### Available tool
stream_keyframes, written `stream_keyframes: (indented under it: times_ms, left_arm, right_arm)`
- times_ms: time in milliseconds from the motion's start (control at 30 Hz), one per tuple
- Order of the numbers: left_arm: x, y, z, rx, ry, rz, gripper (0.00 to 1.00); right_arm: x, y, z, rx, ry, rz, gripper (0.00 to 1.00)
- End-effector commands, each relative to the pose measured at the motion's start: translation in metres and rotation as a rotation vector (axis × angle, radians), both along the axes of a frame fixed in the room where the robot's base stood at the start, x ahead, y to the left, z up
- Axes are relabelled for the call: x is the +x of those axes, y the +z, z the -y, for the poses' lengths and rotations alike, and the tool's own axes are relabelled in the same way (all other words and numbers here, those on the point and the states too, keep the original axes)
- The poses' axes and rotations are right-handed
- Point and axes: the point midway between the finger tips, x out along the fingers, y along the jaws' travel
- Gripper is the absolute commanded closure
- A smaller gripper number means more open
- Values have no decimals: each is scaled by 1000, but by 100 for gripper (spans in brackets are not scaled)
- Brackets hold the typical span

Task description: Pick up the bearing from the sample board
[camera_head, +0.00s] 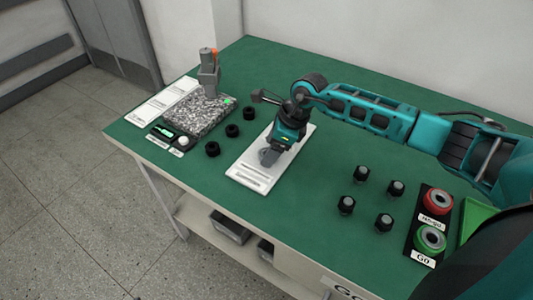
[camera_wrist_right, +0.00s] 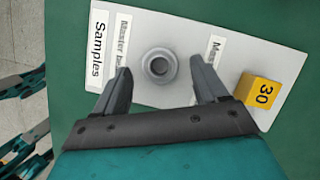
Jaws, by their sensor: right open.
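The sample board (camera_head: 250,173) is a white plate on the green table, near the middle of the head view. The bearing (camera_wrist_right: 158,66) is a grey ring with a dark centre, lying on the board (camera_wrist_right: 215,58) in the right wrist view. My right gripper (camera_wrist_right: 158,80) is open and empty above the board. Its two dark fingers point to either side of the bearing, which shows between and slightly beyond their tips. I cannot tell the remaining height. In the head view, my right gripper (camera_head: 268,156) covers most of that spot. My left gripper cannot be made out.
In the head view, black rings (camera_head: 232,130) and a speckled slab (camera_head: 195,118) with a gauge stand left; several dark knobs (camera_head: 361,174) and a red-green GO panel (camera_head: 422,262) lie right.

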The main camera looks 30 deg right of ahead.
Motion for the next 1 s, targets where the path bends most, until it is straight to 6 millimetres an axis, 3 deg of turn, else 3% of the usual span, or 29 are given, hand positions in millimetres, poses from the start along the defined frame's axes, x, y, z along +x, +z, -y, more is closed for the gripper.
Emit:
stream_keyframes:
  times_ms: [333,900,1000]
  left_arm:
    - [0,0,0,1,0,0,57]
    - [3,2,0,0,0,8,57]
    - [3,2,0,0,-1,8,57]
  right_arm:
    - [2,-8,-2,-2,1,1,29]
    - [2,-7,-2,-1,1,1,84]
    - [2,-7,-2,0,1,2,88]
